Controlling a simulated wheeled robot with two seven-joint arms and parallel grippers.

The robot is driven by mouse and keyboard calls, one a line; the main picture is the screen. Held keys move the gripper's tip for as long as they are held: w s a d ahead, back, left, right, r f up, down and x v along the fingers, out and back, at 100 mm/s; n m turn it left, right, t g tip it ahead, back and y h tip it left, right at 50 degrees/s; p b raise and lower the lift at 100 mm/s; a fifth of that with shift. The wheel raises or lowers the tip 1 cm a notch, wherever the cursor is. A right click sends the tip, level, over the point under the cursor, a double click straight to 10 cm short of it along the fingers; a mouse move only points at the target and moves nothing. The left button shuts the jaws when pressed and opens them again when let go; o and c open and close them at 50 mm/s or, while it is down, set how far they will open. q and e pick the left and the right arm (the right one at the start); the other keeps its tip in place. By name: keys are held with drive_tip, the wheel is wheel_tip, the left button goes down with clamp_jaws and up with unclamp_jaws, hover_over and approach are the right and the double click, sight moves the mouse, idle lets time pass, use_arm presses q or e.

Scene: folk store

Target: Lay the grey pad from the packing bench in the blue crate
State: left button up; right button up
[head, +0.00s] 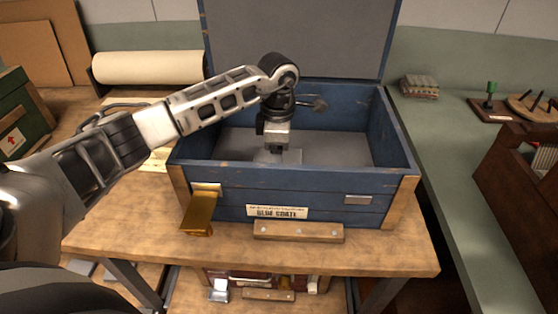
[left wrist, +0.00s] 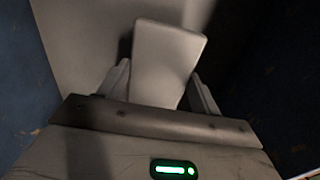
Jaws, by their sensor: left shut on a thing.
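The blue crate (head: 325,188) stands on a wooden bench with its lid (head: 300,35) raised at the back. Its floor looks grey. My left gripper (head: 280,150) reaches down inside the crate, left of its middle. It is shut on the grey pad (left wrist: 168,55), which sticks out beyond the fingers in the left wrist view. In the head view only a little of the pad shows low by the fingertips. I cannot tell whether it touches the crate floor. The crate's blue side walls (left wrist: 22,90) show on both sides in the left wrist view. My right gripper is not in view.
A brass-coloured latch (head: 199,212) sticks out from the crate's front left. A paper roll (head: 148,67) and a green box (head: 20,112) lie to the left. On the green counter at right are a small stack (head: 419,86) and a wooden case (head: 522,180).

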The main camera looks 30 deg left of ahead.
use_arm(q)
drive_tip(key=shift+f, duration=1.55)
drive_tip(key=o, duration=1)
drive_tip(key=shift+c, duration=0.2)
wheel_tip(320, 180, up, 12)
drive_tip(key=shift+r, duration=0.15)
drive_tip(key=shift+r, duration=0.1)
